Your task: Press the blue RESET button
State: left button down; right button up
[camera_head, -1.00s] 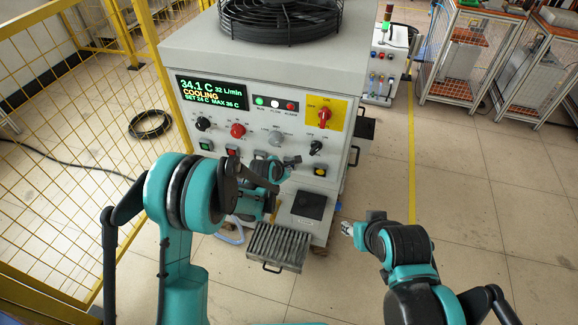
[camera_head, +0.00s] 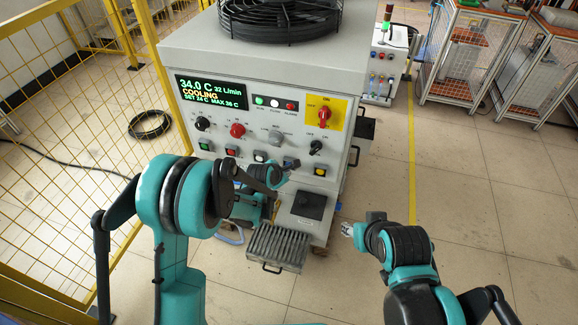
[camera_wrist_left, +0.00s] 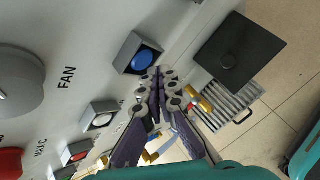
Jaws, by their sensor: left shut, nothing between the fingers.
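The blue button (camera_wrist_left: 146,60) sits in a square dark housing on the grey front panel, clear to see in the left wrist view. My left gripper (camera_wrist_left: 163,76) is shut and empty, its fingertips close beside and below that housing in the picture. Whether they touch it I cannot tell. In the head view the left gripper (camera_head: 284,170) is at the button row, right of the white button (camera_head: 260,156), and partly hides the blue button's place. My right gripper (camera_head: 347,229) is over the floor, right of the machine; its fingers are too small to read.
The row also has a green button (camera_head: 205,145), a red button (camera_head: 232,150) and a yellow button (camera_head: 320,171). Knobs and the display (camera_head: 212,92) are above. A black pad (camera_head: 308,205) and a ribbed tray (camera_head: 278,247) stick out below. A yellow mesh fence (camera_head: 60,130) stands left.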

pick_arm(q)
jog(key=shift+s+a+b, duration=0.1)
jog(key=shift+s+a, duration=0.15)
jog(key=shift+s, duration=0.55)
jog(key=shift+s+a+b, duration=0.1)
jog(key=shift+s+a, duration=0.2)
jog(key=shift+s, duration=0.5)
jog(key=shift+s+a+b, duration=0.1)
jog(key=shift+s+a, duration=0.15)
jog(key=shift+s, duration=0.55)
pick_arm(e)
jog(key=shift+f, duration=0.35)
